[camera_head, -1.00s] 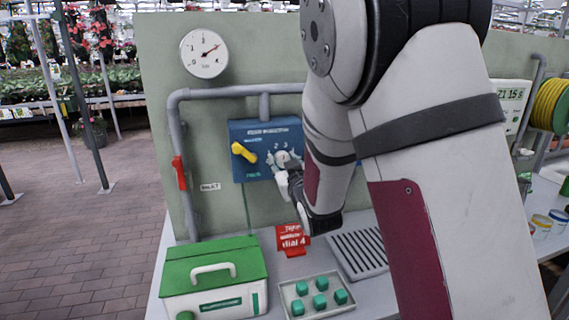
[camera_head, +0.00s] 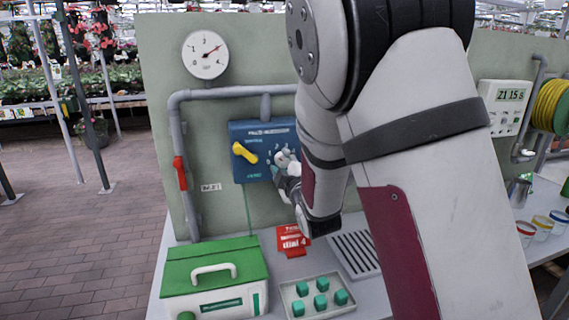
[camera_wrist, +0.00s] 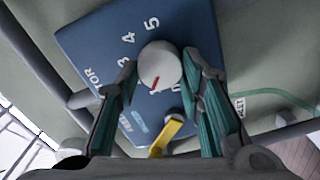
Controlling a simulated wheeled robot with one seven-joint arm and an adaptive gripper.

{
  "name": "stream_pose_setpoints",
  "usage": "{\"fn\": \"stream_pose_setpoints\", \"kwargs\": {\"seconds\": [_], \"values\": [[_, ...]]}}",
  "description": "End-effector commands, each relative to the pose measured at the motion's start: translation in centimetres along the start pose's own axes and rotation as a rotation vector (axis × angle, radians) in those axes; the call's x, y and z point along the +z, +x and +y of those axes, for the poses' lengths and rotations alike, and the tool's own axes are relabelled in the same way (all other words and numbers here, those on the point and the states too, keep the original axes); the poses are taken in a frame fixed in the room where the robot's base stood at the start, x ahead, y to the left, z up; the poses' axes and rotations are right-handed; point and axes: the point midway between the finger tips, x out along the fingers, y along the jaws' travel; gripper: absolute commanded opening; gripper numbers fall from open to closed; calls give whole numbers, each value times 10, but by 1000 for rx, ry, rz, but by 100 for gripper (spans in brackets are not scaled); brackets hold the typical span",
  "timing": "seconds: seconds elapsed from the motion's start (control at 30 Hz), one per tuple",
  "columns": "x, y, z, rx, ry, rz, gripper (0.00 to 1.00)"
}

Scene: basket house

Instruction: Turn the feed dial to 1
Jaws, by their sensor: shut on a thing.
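The feed dial is a round white knob (camera_wrist: 160,65) with a red pointer line, on a blue control panel (camera_wrist: 85,40). In the wrist view the digits 3, 4 and 5 run along its left and upper side. The red line points down-left, at or close to a partly covered mark that looks like 1, beside the 0. My gripper (camera_wrist: 162,85) has one finger on each side of the knob and is shut on it. In the head view my gripper (camera_head: 285,168) reaches the blue panel (camera_head: 250,170) and partly covers the dial.
A yellow lever (camera_head: 245,153) is on the panel's left and shows close below the knob in the wrist view (camera_wrist: 166,137). A red-handled pipe valve (camera_head: 180,173), gauge (camera_head: 205,55), green-lidded box (camera_head: 213,262), red card (camera_head: 292,240) and tray of teal cubes (camera_head: 318,300) are around.

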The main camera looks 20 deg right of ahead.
Motion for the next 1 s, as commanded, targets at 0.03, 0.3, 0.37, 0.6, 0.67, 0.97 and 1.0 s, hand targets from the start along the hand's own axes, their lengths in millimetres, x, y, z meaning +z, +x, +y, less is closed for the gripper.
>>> {"fn": "stream_pose_setpoints", "kwargs": {"seconds": [0.03,0.3,0.37,0.6,0.67,0.97,1.0], "values": [[-1,0,0,0,-29,2,7],[-2,0,-1,0,-152,3,7],[-2,0,-1,0,-167,3,7],[-2,0,-1,1,-195,3,7],[-2,0,-1,0,-196,3,7],[-2,0,-1,0,-196,4,39],[-2,0,-1,0,-196,4,48]]}}
